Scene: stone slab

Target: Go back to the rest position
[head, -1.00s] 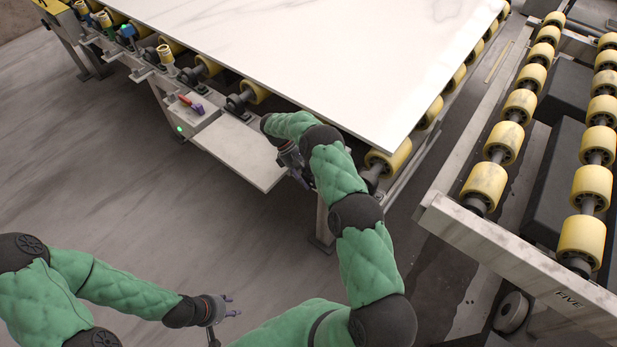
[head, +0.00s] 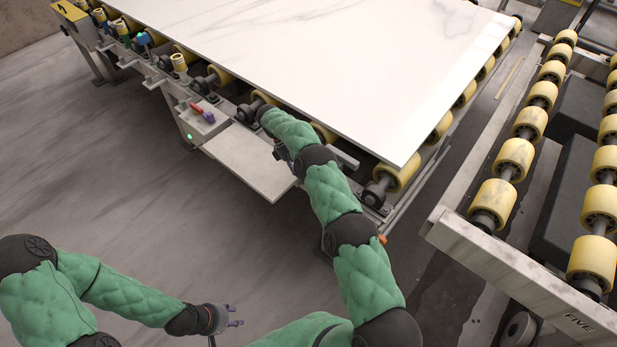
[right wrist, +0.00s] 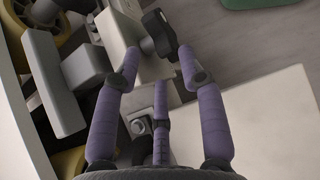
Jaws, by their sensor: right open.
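My right arm reaches up to the near edge of the roller table. Its gripper is mostly hidden behind the arm in the head view, beside the pale side shelf. In the right wrist view my right gripper (right wrist: 156,85) has its purple fingers spread, with nothing held between them. A dark knob (right wrist: 160,32) on a grey fitting is close beyond the fingertips; I cannot tell if they touch.
A white marble slab (head: 330,50) lies on the roller table. The pale side shelf (head: 245,160) juts out near my right gripper, with a red and purple tool (head: 203,112) beside it. A second roller conveyor (head: 500,200) stands at right. The floor at left is clear.

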